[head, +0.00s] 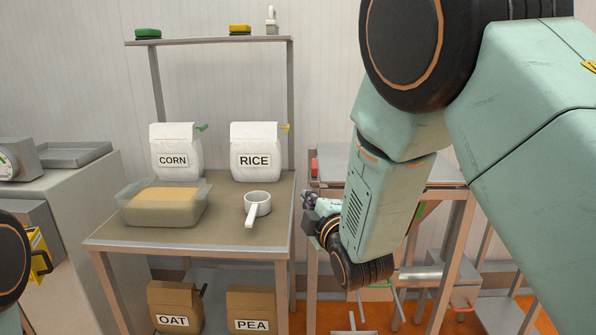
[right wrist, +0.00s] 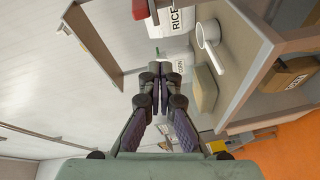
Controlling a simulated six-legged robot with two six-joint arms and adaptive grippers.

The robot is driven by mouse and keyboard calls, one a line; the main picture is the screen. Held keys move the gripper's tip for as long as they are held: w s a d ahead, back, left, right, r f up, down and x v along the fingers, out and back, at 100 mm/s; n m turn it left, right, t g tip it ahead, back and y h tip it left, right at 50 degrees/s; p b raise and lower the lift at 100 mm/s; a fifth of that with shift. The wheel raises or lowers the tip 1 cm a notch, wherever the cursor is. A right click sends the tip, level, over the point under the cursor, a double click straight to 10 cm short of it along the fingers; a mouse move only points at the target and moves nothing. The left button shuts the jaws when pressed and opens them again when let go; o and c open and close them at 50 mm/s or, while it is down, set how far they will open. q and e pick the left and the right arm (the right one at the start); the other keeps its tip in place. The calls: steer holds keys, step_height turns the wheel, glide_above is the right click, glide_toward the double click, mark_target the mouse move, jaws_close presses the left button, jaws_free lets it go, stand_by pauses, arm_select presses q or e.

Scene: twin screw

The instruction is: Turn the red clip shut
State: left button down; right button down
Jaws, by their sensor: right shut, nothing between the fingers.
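A small red object (head: 314,167) shows at the left end of the metal stand beside the work table. It is partly cut off, and I cannot tell whether it is the red clip. A red object (right wrist: 141,9) also shows at the top of the right wrist view, just beyond the fingers in the picture. A thin red part (head: 462,309) sits low at the right, too small to make out. My right gripper (head: 308,202) is beside the table's right edge, near the stand. In the right wrist view its fingers (right wrist: 159,75) are together and empty. My left gripper is out of view.
The work table (head: 120,235) holds a CORN bag (head: 175,160) with a green clip (head: 202,127), a RICE bag (head: 257,160) with a yellow clip (head: 286,127), a tub (head: 135,205) and a white scoop (head: 257,205). OAT (head: 172,305) and PEA (head: 250,308) bags stand below.

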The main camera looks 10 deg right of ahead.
mark_target(314, 171)
steer(key=w+d+r+n+b, duration=0.1)
steer(key=w+d+n+b, duration=0.1)
steer(key=w, duration=0.7)
steer(key=shift+w+d+r+n+t, duration=0.2)
steer(key=shift+w+r+n+t, duration=0.1)
steer(key=shift+n+t, duration=0.1)
stand_by(0.8)
